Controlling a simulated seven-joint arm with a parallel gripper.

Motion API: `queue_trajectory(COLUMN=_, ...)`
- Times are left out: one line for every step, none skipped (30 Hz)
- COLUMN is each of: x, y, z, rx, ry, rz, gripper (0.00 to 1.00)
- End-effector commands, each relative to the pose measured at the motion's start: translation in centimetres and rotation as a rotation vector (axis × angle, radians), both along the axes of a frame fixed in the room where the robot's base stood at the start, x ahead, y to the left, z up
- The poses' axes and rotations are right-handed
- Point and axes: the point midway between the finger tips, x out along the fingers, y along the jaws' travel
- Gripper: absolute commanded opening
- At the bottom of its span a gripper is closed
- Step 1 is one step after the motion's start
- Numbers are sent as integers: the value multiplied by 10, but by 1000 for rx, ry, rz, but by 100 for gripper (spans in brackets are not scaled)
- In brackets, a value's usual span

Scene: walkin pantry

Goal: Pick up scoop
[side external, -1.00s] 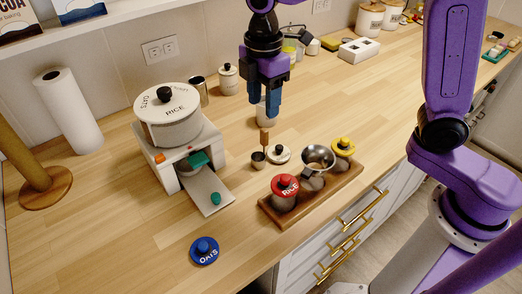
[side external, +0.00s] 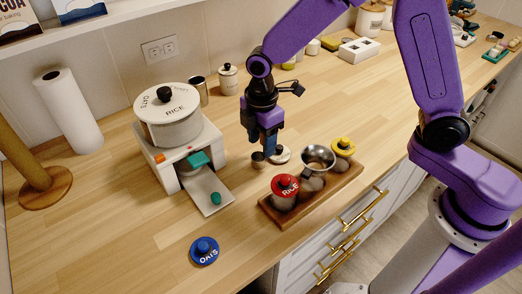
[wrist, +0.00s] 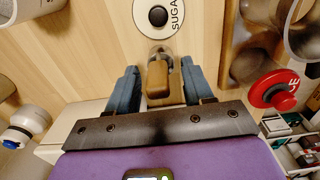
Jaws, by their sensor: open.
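The scoop is a small metal cup (side external: 259,160) with a wooden handle that stood upright earlier. In the wrist view the scoop's wooden handle (wrist: 158,80) lies between my two blue fingers, with part of the metal cup behind it. My gripper (side external: 266,148) is open and low over the scoop, with a gap on each side of the handle in the wrist view (wrist: 158,86). In the side view my fingers hide the handle and part of the cup.
A white SUGAR lid (side external: 281,154) lies close to the scoop. A wooden tray (side external: 270,211) holds jars, a red RICE lid (side external: 285,184) and a metal funnel-like bowl (side external: 318,158). A white dispenser (side external: 172,150) stands left. A blue OATS lid (side external: 204,251) lies at the front.

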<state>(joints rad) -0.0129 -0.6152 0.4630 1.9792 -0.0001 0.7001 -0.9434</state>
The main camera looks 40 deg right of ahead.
Motion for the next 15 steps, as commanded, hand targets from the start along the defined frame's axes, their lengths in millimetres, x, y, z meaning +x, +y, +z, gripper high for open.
queue_trajectory(x=0, y=0, z=-1, rx=0, ry=0, rz=0, gripper=51)
queue_trajectory(x=0, y=0, z=-1, rx=0, ry=0, rz=0, gripper=51)
queue_trajectory(x=0, y=0, z=-1, rx=0, ry=-1, rz=0, gripper=51)
queue_trajectory(x=0, y=0, z=-1, rx=1, ry=-1, rz=0, gripper=51)
queue_trajectory(x=0, y=0, z=-1, rx=1, ry=-1, rz=0, gripper=51)
queue_trajectory(x=0, y=0, z=-1, rx=0, ry=-1, rz=0, gripper=51)
queue_trajectory(x=0, y=0, z=-1, rx=1, ry=-1, rz=0, gripper=48)
queue_trajectory(x=0, y=0, z=-1, rx=1, ry=-1, rz=0, gripper=38)
queue_trajectory(x=0, y=0, z=-1, rx=0, ry=-1, rz=0, gripper=25)
queue_trajectory(x=0, y=0, z=-1, rx=0, ry=-1, rz=0, gripper=15)
queue_trajectory(x=0, y=0, z=-1, rx=0, ry=-1, rz=0, gripper=6)
queue_trajectory(x=0, y=0, z=-1, rx=0, ry=-1, rz=0, gripper=0)
queue_trajectory(x=0, y=0, z=-1, rx=0, ry=-1, rz=0, gripper=0)
queue_trajectory(x=0, y=0, z=-1, rx=1, ry=-1, rz=0, gripper=0)
queue_trajectory(x=0, y=0, z=-1, rx=1, ry=-1, rz=0, gripper=0)
